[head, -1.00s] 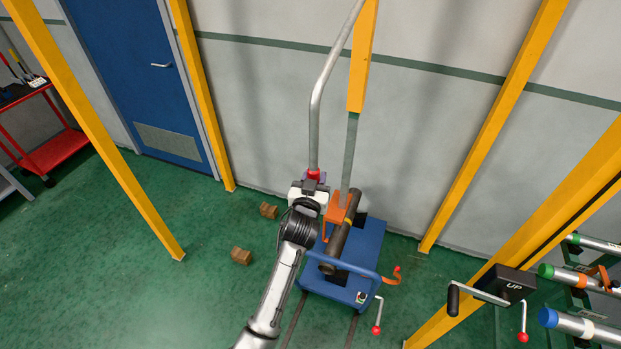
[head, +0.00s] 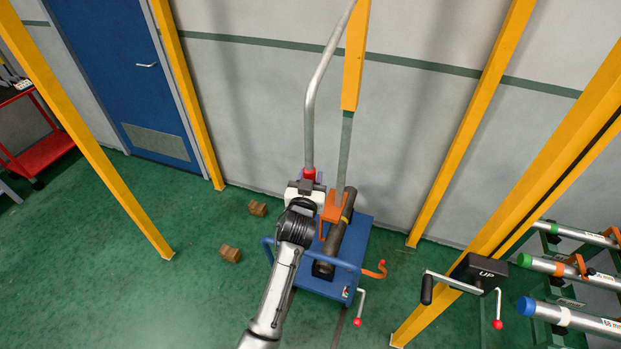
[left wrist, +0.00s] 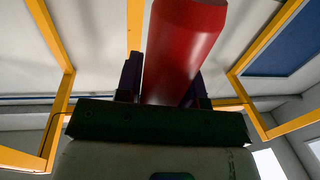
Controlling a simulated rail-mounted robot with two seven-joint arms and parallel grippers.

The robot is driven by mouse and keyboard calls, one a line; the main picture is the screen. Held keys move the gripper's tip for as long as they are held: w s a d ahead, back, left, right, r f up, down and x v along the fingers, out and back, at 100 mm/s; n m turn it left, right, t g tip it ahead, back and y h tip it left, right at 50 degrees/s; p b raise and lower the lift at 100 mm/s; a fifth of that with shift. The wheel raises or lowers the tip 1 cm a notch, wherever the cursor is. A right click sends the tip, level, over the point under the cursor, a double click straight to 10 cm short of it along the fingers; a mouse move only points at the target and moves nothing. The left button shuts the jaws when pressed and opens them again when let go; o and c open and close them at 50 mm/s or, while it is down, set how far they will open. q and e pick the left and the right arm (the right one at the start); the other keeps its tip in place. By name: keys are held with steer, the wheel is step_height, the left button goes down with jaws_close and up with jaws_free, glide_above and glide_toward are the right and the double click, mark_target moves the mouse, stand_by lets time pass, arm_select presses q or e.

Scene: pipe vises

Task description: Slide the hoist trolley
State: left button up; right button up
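A bent grey pole (head: 311,110) hangs from above and ends in a red grip (head: 309,174). My left gripper (head: 308,184) is at its lower end; in the left wrist view the red grip (left wrist: 180,50) stands between its dark fingers (left wrist: 165,90), which appear closed on it. Just right, a yellow bar (head: 355,60) with a grey lower rod (head: 344,150) ends in an orange hook (head: 332,208) at a dark pipe (head: 338,235). The pipe is over a blue cart (head: 358,240); contact with it is unclear. The trolley's overhead part is out of view, as is my right gripper.
A black crank box marked UP (head: 480,270) sits on a yellow post at right. Racked pipes (head: 570,318) stand beyond it. Two brown blocks (head: 258,208) lie on the green floor left of the cart. Yellow posts (head: 470,125) stand along the wall.

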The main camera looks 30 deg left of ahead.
arm_select(q)
steer(key=o, duration=0.4)
steer(key=b+v, duration=0.1)
steer(key=v, duration=0.6)
steer(key=shift+s, duration=0.2)
steer(key=shift+r, duration=0.1)
stand_by(0.3)
